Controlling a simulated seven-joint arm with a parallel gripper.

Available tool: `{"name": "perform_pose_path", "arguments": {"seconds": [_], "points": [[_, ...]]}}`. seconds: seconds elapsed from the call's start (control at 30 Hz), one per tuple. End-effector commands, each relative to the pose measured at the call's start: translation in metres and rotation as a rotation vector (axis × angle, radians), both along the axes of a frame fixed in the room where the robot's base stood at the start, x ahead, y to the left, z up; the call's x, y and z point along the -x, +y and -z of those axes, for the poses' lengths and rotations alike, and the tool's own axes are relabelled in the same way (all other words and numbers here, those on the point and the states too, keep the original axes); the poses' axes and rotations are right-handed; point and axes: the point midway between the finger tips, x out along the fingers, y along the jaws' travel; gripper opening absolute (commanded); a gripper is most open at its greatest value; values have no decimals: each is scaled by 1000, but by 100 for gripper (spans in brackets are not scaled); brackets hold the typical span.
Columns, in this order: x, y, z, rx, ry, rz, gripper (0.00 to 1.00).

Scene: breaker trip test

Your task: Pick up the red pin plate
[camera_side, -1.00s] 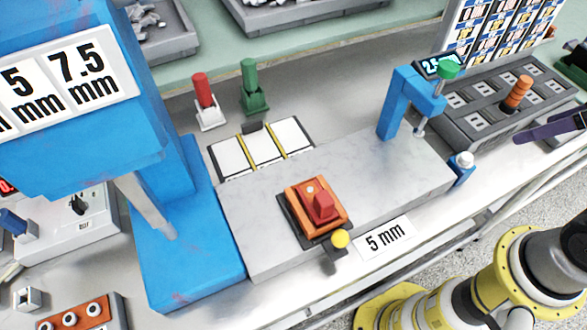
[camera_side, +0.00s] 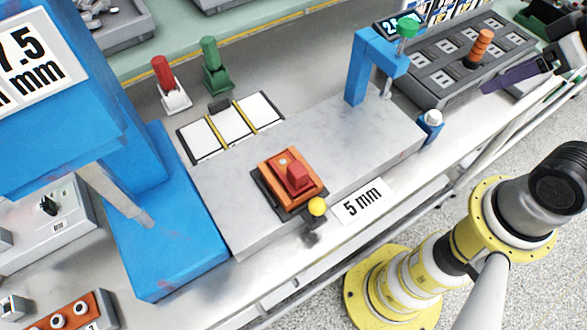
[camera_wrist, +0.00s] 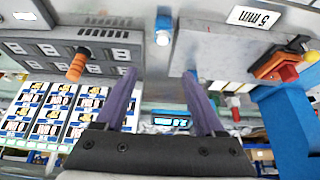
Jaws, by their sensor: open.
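A red pin (camera_side: 162,71) stands upright on a small white plate (camera_side: 175,98) at the back left of the bench in the side view. A green pin (camera_side: 211,52) on a green base stands just to its right. My gripper (camera_side: 496,81) is at the upper right of the side view, far from the red pin, beside a grey slotted tray. In the wrist view its two purple fingers (camera_wrist: 160,74) are apart with nothing held between them.
A grey slab (camera_side: 345,130) carries an orange block with a red switch (camera_side: 291,180). A blue clamp (camera_side: 358,72) rises at its right end. The slotted tray (camera_side: 438,68) holds an orange pin (camera_side: 480,46). A tall blue press (camera_side: 165,205) stands left. White panels (camera_side: 232,125) lie before the pins.

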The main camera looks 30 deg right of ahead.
Motion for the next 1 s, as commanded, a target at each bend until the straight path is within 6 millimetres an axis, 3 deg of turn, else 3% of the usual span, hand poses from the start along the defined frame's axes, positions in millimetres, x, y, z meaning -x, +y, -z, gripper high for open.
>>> {"name": "perform_pose_path", "arguments": {"seconds": [0.1,0.47,0.67,0.87,1.0], "points": [[0,0,0,0,0,0,52],[3,0,1,20,15,-40,52],[-14,5,-40,107,38,-238,52],[-60,45,-80,186,118,-579,52],[-94,97,-94,238,183,-851,52]]}}
